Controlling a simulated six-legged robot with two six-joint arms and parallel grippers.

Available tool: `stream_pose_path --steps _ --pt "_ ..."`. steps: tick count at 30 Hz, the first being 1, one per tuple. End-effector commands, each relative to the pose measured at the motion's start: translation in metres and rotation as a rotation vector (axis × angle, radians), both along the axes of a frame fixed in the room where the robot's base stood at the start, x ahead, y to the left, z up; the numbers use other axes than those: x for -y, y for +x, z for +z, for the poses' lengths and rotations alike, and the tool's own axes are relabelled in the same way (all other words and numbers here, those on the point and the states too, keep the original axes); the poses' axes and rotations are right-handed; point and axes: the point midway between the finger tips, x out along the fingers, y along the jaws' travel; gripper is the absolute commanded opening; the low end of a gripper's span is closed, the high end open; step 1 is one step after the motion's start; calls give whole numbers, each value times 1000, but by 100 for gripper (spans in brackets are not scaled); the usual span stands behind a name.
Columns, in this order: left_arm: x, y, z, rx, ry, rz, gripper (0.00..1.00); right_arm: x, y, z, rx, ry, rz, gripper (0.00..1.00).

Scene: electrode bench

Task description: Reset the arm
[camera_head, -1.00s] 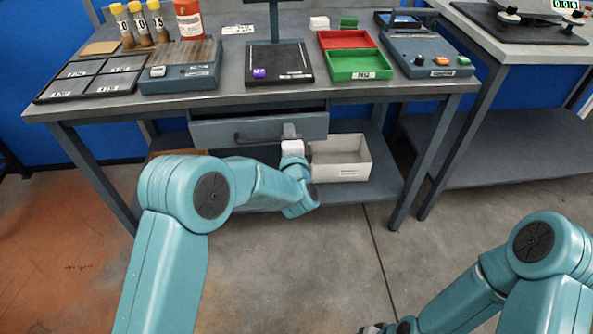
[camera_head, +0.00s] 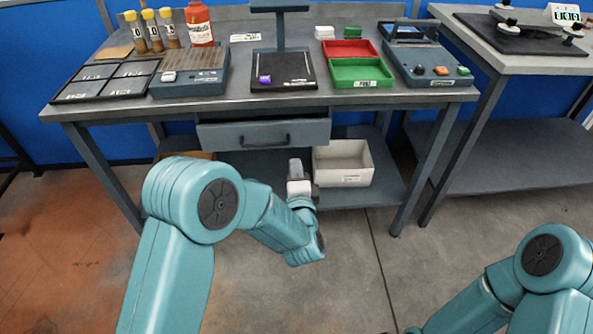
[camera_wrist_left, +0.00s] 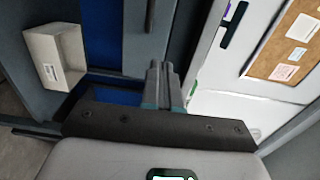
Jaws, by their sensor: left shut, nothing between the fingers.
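My left gripper (camera_head: 295,166) is shut and empty, held in front of the bench just below its drawer (camera_head: 264,134). Its closed fingers also show in the left wrist view (camera_wrist_left: 158,78). My right arm (camera_head: 541,260) comes in at the lower right. Its gripper is outside the picture.
A white bin (camera_head: 343,163) sits on the lower shelf just right of my left gripper. The bench (camera_head: 240,98) carries a red and a green tray (camera_head: 361,71), several vials and a black stand. The floor in front is clear.

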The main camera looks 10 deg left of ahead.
Motion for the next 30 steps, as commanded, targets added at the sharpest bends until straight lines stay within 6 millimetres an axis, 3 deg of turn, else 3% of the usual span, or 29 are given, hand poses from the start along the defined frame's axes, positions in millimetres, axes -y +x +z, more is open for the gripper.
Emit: stream_pose_path --steps 10,14,17,20,21,24,27,30 --pt "-3 -11 -2 -3 1 13 0 0 0 1 0 0 0 61" --pt "-50 -12 -26 -51 5 97 0 0 0 1 0 0 0 61" --pt "-95 -32 -78 -192 -4 119 0 0 0 1 0 0 0 61" --pt "-106 -70 -149 -384 -259 71 0 0 0 1 0 0 0 61" --pt "-103 -89 -174 -464 -400 66 0 0 0 1 0 0 0 61" --pt "-84 -146 -224 -663 -772 113 0 0 0 1 0 0 0 61" --pt "-60 -203 -251 -842 -1096 235 0 0 0 1 0 0 0 61" --pt "-37 -248 -261 -983 -1322 388 0 0 0 1 0 0 0 61"
